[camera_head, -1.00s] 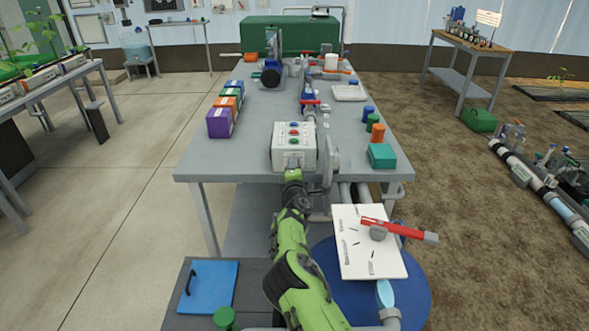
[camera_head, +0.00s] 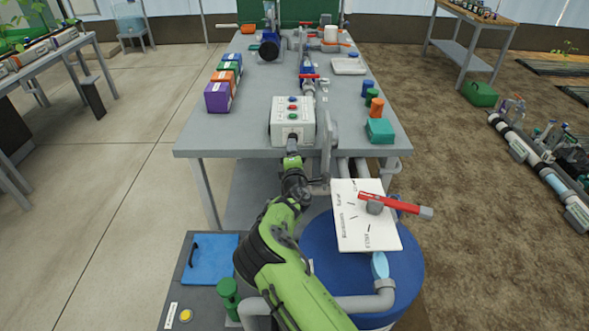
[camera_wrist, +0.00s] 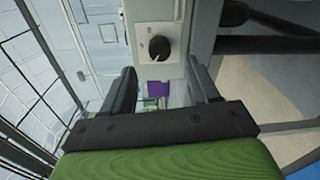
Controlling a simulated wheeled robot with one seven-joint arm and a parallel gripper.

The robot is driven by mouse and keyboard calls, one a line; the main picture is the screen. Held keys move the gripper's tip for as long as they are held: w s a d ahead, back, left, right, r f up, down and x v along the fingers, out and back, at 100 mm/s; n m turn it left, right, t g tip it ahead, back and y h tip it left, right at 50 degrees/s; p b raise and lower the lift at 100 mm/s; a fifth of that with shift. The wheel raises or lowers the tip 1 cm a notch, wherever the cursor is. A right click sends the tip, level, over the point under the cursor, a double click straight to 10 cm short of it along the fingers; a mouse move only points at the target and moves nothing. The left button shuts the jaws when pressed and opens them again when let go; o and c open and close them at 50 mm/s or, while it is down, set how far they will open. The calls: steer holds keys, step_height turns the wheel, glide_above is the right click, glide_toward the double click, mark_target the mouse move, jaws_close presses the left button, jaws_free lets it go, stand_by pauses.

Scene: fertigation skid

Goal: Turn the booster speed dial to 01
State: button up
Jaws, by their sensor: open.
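The booster speed dial is a round black knob (camera_wrist: 159,48) on a pale panel in the wrist view. Small dark marks show on the panel around it, too small to read. My gripper (camera_wrist: 162,84) is open, its two black fingers apart on either side below the knob in the picture, with nothing between them. In the head view the white control box (camera_head: 292,119) stands at the table's near edge, with coloured buttons on top. My gripper (camera_head: 292,143) is at its front face and hides the dial there.
A grey plate-like part (camera_head: 329,135) stands close to the box's right side. Coloured boxes (camera_head: 218,97) stand at the table's left, and a teal block (camera_head: 380,131) at its right. A white board (camera_head: 362,235) with a red-handled tool lies on the blue drum below.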

steer(key=s, duration=1)
steer(key=shift+d+r+p, duration=0.15)
steer(key=shift+r+p, duration=0.1)
steer(key=shift+p, duration=0.15)
steer(key=shift+f, duration=0.1)
